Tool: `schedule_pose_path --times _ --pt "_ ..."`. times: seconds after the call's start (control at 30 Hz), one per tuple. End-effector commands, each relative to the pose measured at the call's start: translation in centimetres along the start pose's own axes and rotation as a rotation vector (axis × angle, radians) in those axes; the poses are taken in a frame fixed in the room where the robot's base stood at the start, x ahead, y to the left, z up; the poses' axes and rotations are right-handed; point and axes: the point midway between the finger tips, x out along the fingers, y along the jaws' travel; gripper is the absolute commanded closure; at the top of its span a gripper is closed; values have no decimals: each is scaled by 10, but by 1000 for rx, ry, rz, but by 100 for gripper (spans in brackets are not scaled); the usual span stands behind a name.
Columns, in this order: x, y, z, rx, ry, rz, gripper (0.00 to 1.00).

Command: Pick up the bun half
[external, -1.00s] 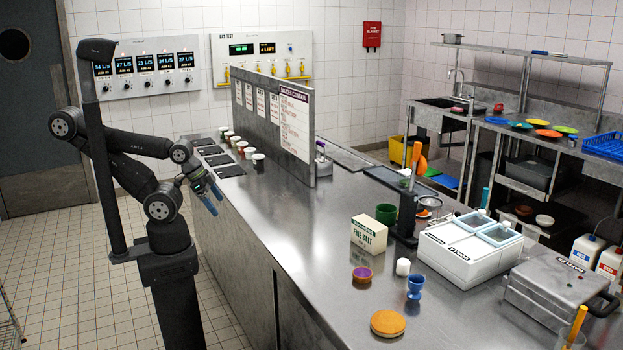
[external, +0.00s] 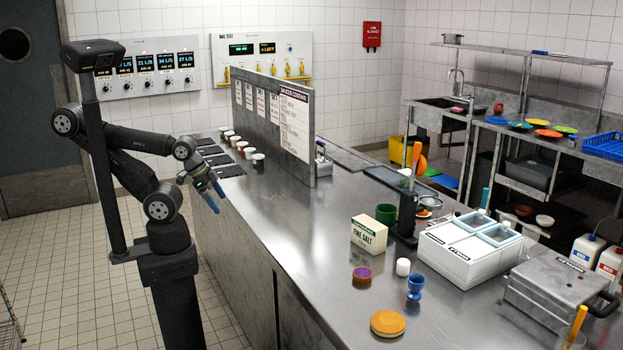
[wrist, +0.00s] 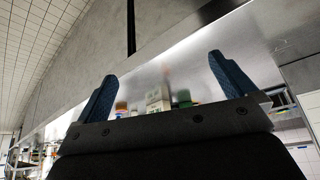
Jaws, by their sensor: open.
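The bun half (external: 388,323), a round orange-tan disc, lies flat on the steel counter near its front edge in the external view. My gripper (external: 216,200) is open and empty by the counter's left edge, far from the bun half. Its two blue fingers stand apart in the wrist view (wrist: 162,75).
A divider panel (external: 270,125) and several small cups (external: 241,148) stand farther back. The counter's left middle (external: 290,220) is clear.

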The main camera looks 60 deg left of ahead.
Motion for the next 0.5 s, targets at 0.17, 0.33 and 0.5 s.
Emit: schedule_pose_path --times 0.17,0.33,0.5 --pt "-16 14 -58 71 -11 33 0" --pt "-26 36 -125 154 -23 73 0" --pt "-28 65 -190 238 -32 111 0"
